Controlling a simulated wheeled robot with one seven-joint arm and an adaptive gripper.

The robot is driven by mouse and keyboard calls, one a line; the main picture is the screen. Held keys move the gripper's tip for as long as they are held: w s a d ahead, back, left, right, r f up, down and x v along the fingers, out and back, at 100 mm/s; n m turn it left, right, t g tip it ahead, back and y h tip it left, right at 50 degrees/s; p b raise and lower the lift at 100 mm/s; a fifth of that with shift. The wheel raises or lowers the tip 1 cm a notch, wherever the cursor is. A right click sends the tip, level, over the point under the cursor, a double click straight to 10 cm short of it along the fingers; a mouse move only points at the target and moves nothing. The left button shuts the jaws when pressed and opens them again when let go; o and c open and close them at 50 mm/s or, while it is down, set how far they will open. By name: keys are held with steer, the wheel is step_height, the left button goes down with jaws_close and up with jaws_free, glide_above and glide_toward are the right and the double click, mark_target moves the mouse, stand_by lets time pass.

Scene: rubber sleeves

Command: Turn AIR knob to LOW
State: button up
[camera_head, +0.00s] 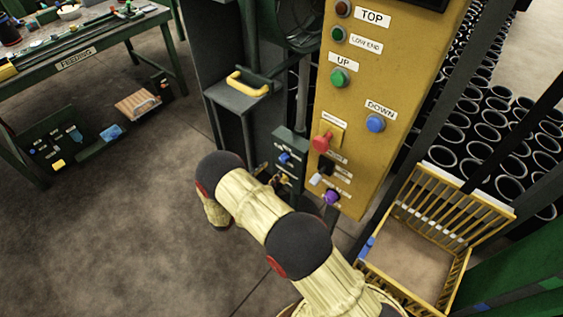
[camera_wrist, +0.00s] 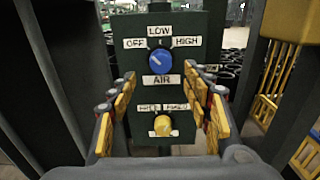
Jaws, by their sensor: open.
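The AIR knob (camera_wrist: 160,62) is round and blue, on a dark green box (camera_wrist: 188,22). Labels OFF, LOW and HIGH sit around it, with AIR below. Its pale pointer mark looks turned up and left, towards OFF. My gripper (camera_wrist: 160,74) is open, with one yellow-padded finger at each side of the box face. The knob lies between the fingers in the wrist view, and neither finger appears to touch it. In the head view the blue knob (camera_head: 285,158) shows on the small box beside the yellow panel; my arm mostly hides the gripper there.
A yellow knob (camera_wrist: 162,126) sits below AIR, its label partly unreadable. The yellow panel (camera_head: 365,85) with buttons and a red knob (camera_head: 323,143) stands close right. A yellow handle (camera_head: 247,84) is at left. A yellow crate (camera_head: 450,195) stands at lower right.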

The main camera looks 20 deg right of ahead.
mark_target(281, 161)
steer(key=b+x, duration=0.1)
steer(key=x, duration=0.6)
steer(key=shift+w+d+b, duration=0.1)
steer(key=shift+d+b, duration=0.05)
steer(key=shift+b, duration=0.25)
steer(key=shift+c, duration=0.3)
steer(key=c, duration=1.1)
steer(key=m+b, duration=0.2)
steer(key=m, duration=0.3)
steer(key=shift+m+b, duration=0.6)
steer(key=shift+m, duration=1.3)
steer(key=o, duration=1.1)
